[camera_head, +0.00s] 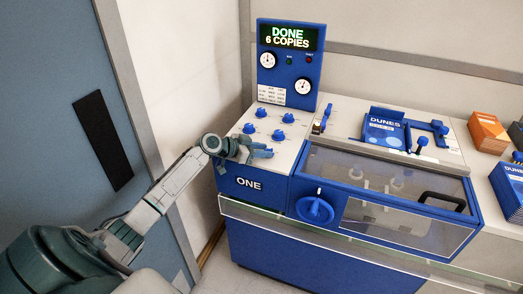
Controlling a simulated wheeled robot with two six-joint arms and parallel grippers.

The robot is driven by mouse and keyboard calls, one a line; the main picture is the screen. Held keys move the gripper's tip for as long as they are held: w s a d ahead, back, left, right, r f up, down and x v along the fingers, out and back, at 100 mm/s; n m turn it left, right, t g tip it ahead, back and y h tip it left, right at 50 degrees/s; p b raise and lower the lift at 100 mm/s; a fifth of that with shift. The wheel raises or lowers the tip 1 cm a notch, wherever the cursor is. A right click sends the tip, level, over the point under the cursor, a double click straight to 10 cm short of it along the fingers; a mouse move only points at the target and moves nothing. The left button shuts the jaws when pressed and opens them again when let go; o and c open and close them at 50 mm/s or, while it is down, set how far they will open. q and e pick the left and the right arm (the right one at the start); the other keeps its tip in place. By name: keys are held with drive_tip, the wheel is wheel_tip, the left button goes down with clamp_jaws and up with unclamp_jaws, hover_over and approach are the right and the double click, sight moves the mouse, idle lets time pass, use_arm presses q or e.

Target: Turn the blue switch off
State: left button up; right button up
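The blue copying machine (326,252) stands in the middle, labelled ONE. Several small blue knobs sit on its pale top left, among them one at the back (261,112), one at the right (282,118) and one at the front (278,135). A large round blue knob (314,209) is on the front face. I cannot tell which one is the blue switch, or its setting. My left gripper (260,152) is over the front left edge of the top, close to the front small knobs. Its finger gap and any contact are unclear. My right gripper is not in view.
The display panel (290,38) reads DONE 6 COPIES. A clear guard rail (345,237) runs along the machine's front. A transparent cover (385,175) with a black handle is at the right. Orange (487,131) and blue (508,187) stacks lie far right.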

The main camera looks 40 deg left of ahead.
use_arm(q)
clamp_jaws()
